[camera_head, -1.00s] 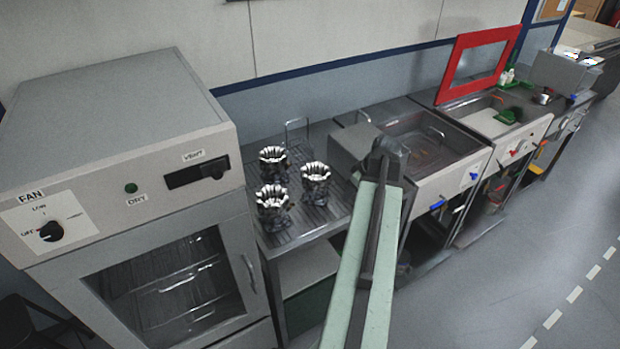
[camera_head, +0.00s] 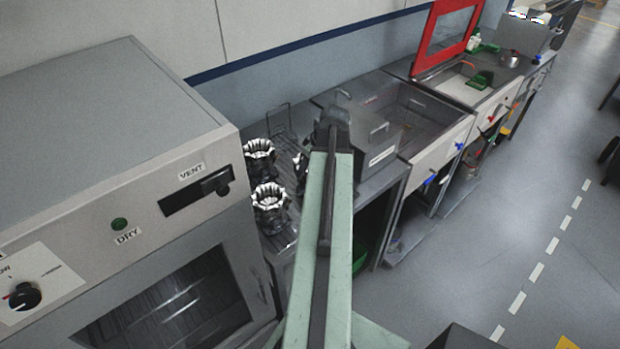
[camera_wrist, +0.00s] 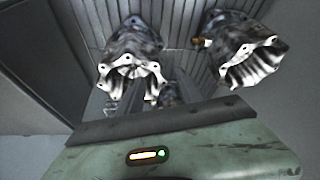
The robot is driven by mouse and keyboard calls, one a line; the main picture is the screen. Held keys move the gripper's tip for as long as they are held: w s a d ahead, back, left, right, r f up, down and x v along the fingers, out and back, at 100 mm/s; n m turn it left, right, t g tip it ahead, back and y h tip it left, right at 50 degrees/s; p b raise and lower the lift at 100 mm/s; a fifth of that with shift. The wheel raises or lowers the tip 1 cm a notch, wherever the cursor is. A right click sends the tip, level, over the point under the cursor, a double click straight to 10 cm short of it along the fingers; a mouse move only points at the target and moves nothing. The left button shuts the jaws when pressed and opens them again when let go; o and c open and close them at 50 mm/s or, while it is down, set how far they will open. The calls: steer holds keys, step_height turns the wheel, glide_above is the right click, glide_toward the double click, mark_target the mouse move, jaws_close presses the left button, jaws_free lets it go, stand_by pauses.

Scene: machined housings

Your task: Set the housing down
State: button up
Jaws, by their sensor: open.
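Three shiny metal housings with scalloped rims stand on the ribbed drain rack. In the head view one housing (camera_head: 258,158) is at the back left and another housing (camera_head: 270,208) is in front of it. The third is mostly hidden behind my arm, with only a sliver showing. The wrist view shows one housing (camera_wrist: 132,65) at left, one (camera_wrist: 250,58) at right, and part of another low between my fingers. My gripper (camera_wrist: 161,88) is open, its two dark fingers apart. I see no housing gripped. The head view hides my fingertips behind the arm.
A grey drying cabinet (camera_head: 120,140) with a fan knob stands close on the left. To the right are a grey box (camera_head: 368,138), an open sink basin (camera_head: 405,108) and a red frame (camera_head: 446,38). Open floor (camera_head: 470,240) lies at the right.

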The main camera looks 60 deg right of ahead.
mark_target(301, 180)
steer(key=shift+w+f, duration=0.2)
steer(key=shift+f, duration=0.15)
steer(key=b+x, duration=0.4)
steer(key=x, duration=0.1)
steer(key=shift+s+f+b, duration=0.15)
steer(key=shift+f+b, duration=0.05)
steer(key=shift+b, duration=0.2)
steer(key=shift+r, duration=0.2)
jaws_close()
stand_by(0.6)
